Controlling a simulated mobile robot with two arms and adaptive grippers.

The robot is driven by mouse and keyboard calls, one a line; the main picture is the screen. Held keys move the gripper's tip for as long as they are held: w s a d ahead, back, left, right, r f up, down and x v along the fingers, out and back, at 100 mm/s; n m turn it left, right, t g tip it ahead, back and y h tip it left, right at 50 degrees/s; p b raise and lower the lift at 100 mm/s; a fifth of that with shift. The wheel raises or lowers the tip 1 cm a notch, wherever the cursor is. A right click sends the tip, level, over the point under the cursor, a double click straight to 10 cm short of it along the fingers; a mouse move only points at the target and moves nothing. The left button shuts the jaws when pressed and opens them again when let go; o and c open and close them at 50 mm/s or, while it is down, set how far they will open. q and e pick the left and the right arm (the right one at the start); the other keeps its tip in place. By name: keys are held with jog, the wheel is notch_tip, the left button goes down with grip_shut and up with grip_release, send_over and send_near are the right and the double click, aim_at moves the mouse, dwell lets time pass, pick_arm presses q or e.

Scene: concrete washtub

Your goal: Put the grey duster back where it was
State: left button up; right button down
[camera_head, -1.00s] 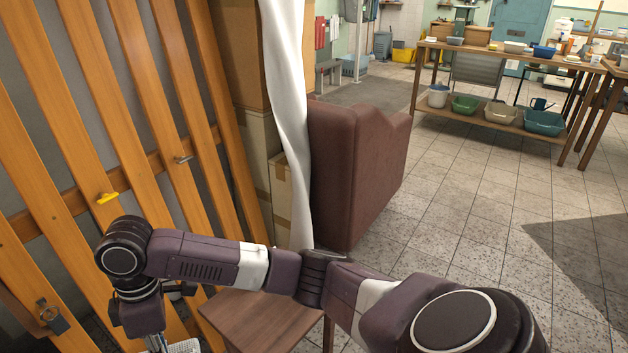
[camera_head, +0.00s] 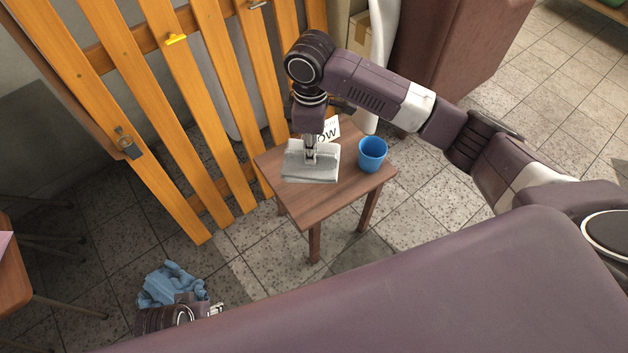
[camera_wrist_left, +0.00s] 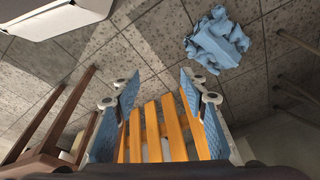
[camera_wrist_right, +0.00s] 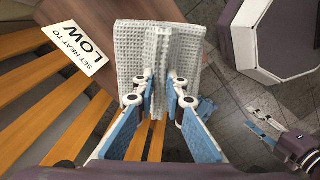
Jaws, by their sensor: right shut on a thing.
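The grey duster (camera_head: 312,162) is a pale grey waffle-weave cloth over the small wooden table (camera_head: 290,196). My right gripper (camera_head: 310,152) points down and is shut on a pinched ridge of it. The right wrist view shows the duster (camera_wrist_right: 132,60) spreading flat on both sides of the fingers (camera_wrist_right: 158,85). I cannot tell whether it touches the tabletop. My left gripper (camera_head: 215,310) is low at the bottom left of the head view. In the left wrist view its fingers (camera_wrist_left: 158,90) are apart with nothing between them.
A blue cup (camera_head: 372,154) stands right of the duster. A white card (camera_wrist_right: 83,45) reading "SET HEAT TO LOW" lies behind it, partly hidden. A wooden slatted partition (camera_head: 215,110) rises close on the left. A crumpled blue cloth (camera_head: 170,284) lies on the tiled floor.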

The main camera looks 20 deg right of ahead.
notch_tip(320, 180, down, 10)
jog(key=shift+b, duration=1.2)
notch_tip(320, 180, down, 3)
jog(key=shift+f+b, duration=0.1)
jog(key=shift+b, duration=0.4)
pick_arm(q)
jog(key=w+v, duration=0.1)
jog(key=v, duration=0.9)
jog(key=shift+r+t, duration=0.4)
jog(key=shift+r, duration=0.15)
jog(key=shift+w+a, duration=0.1)
pick_arm(e)
jog(key=shift+f, duration=0.1)
jog(key=c, duration=2)
grip_release()
